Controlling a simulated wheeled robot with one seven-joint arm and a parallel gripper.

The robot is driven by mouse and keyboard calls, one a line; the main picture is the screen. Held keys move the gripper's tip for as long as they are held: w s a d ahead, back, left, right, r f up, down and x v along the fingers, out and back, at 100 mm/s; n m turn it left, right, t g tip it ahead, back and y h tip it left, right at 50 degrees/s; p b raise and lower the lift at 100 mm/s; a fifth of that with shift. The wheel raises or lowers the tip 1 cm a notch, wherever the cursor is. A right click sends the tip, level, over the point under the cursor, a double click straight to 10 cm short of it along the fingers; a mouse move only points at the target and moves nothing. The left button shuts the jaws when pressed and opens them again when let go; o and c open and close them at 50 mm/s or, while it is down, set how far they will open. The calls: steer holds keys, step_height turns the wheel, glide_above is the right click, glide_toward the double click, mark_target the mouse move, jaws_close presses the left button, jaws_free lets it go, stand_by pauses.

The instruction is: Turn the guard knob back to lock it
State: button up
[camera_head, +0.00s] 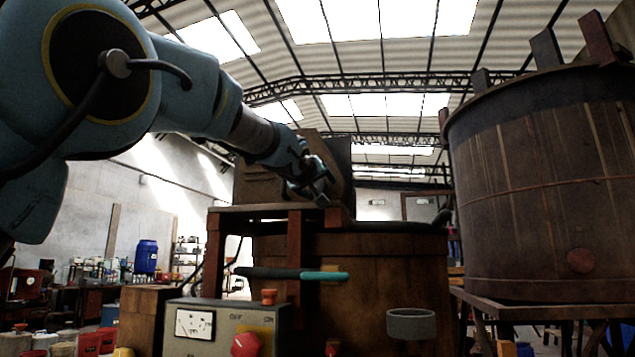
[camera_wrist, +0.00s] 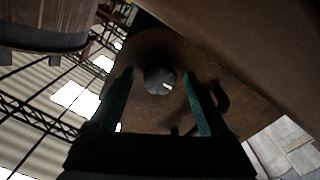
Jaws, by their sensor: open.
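The guard knob (camera_wrist: 160,80) shows in the wrist view as a dark grey round knob with a short white mark, on a brown guard panel (camera_wrist: 212,60). My gripper (camera_wrist: 159,76) is open, its two teal fingers on either side of the knob's place in the picture. Whether the fingertips reach the knob or touch it is not clear. In the head view my gripper (camera_head: 320,184) is at the brown guard housing (camera_head: 262,182) above the vat. The knob cannot be made out there.
A control box (camera_head: 195,322) with a gauge and a red knob (camera_head: 246,345) stands low in front. A dark bar with a teal end (camera_head: 325,276) crosses before the wooden vat (camera_head: 385,290). A large wooden vat (camera_head: 540,190) stands at right. A dark curved handle (camera_wrist: 221,97) sits beside the knob.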

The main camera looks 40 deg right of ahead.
jaws_close()
stand_by(0.6)
